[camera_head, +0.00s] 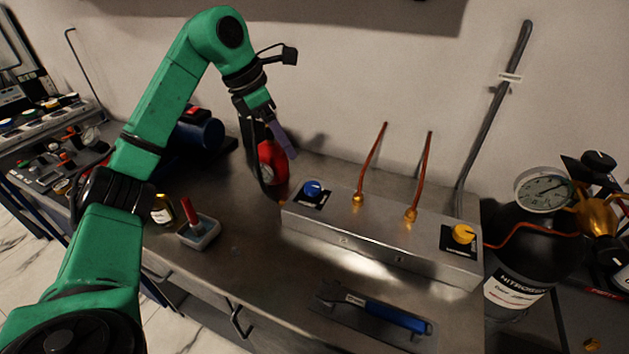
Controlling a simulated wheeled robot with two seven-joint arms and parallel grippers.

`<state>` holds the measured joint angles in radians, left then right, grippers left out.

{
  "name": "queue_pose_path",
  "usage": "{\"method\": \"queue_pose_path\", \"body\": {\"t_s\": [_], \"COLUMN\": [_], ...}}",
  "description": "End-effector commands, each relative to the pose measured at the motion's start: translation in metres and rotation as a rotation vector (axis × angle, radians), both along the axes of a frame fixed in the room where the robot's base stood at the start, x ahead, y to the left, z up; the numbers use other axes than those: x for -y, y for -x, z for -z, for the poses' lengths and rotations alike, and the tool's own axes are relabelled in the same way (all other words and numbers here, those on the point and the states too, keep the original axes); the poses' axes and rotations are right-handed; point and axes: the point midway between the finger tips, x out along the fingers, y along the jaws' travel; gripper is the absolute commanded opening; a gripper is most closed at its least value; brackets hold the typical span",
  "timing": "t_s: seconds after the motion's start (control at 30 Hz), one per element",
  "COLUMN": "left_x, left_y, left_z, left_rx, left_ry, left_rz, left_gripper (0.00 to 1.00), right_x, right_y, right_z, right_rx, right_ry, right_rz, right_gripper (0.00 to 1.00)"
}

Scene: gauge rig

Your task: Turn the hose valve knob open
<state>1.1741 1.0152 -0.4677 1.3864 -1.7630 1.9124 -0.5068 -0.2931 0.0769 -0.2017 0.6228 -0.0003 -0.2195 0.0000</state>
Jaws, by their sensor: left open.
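A grey metal box (375,245) stands on the bench with a blue knob (312,188) at its left end and a yellow knob (463,234) at its right end. Each knob sits on a small black plate. The labels are too small to read, so I cannot tell which is the hose valve knob. My left gripper (278,168) is open, pointing down, above and to the left of the blue knob and apart from it. Its fingers partly cover a red round object (272,160) behind. My right gripper is not in view.
Two copper tubes (371,165) rise from the box. A dark cylinder with a gauge (543,190) stands at the right. A blue-handled tool (390,313) lies in front of the box. A red-handled joystick (198,230) and small bottle (162,211) stand left. Bench between them is clear.

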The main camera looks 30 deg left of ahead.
Motion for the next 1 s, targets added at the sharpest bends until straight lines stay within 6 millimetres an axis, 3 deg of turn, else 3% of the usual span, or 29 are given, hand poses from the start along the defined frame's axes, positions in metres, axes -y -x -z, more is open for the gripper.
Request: {"method": "queue_pose_path", "body": {"t_s": [0.23,0.5,0.6,0.93,0.97,1.0], "left_x": [0.014,0.033,0.037,0.039,0.039,0.039], "left_y": [-0.012,-0.032,-0.037,-0.04,-0.04,-0.04], "left_z": [0.046,0.108,0.123,0.132,0.132,0.132], "left_rx": [-0.01,-0.007,-0.005,-0.002,-0.002,-0.002], "left_ry": [0.0,0.004,0.003,0.002,0.002,0.002], "left_rz": [0.005,0.005,0.005,0.004,0.004,0.004], "left_gripper": [0.8,0.8,0.8,0.8,0.72,0.57], "right_x": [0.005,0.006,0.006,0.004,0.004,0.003], "right_y": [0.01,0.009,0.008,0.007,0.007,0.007], "right_z": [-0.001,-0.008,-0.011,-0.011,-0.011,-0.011], "right_rx": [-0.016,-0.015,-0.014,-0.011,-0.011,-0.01], "right_ry": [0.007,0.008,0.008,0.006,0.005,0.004], "right_rz": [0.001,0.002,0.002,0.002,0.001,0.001], "right_gripper": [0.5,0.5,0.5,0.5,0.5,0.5]}}
